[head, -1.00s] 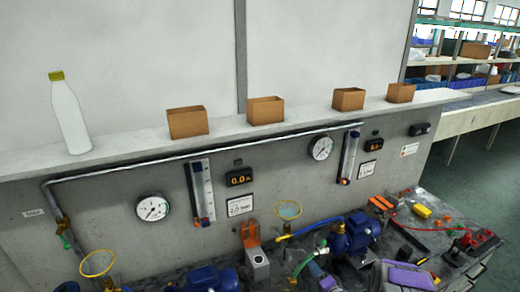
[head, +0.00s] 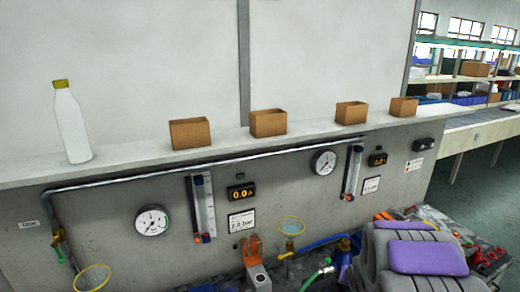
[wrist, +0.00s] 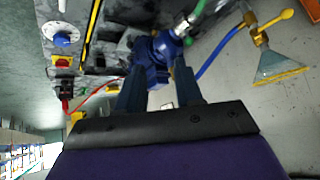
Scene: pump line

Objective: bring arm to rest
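My arm, grey with a purple panel, shows at the lower right of the head view, in front of the bench; its gripper end cannot be made out there. In the wrist view my gripper (wrist: 158,78) shows two dark fingers apart with a gap between them. Nothing is seen held between them. A blue pump (wrist: 152,55) appears behind the fingertips; I cannot tell how far off it is.
A grey panel (head: 110,235) with gauges and pipes stands ahead. Its ledge (head: 225,142) carries a white bottle (head: 71,125) and several brown boxes (head: 190,133). A funnel (wrist: 281,66) is at right in the wrist view. Red-handled tools (head: 492,254) lie at the bench's right.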

